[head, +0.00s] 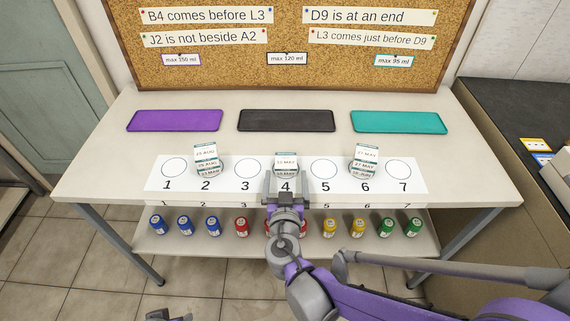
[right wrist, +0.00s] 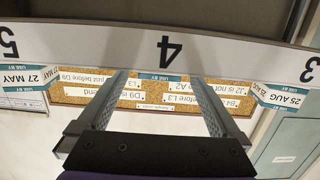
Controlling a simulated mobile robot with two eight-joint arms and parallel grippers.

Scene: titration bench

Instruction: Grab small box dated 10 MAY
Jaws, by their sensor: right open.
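Small white boxes with teal bands and date labels stand at three numbered places. The box at place 4 (head: 286,162) has a small label that seems to read 11 or 10 MAY; I cannot tell which. My right gripper (head: 285,187) is open right in front of it, its fingers towards the box's sides. In the right wrist view, upside down, a teal USE BY band (right wrist: 160,77) shows between the open fingers (right wrist: 158,100). Part of my left gripper (head: 168,315) shows at the bottom edge.
Purple (head: 175,121), black (head: 286,121) and teal (head: 398,122) trays lie behind the numbered strip (head: 158,186). A corkboard (head: 290,62) with notes stands at the back. Several coloured bottles (head: 213,227) stand on the lower shelf. Circles 1, 3, 5 and 7 are empty.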

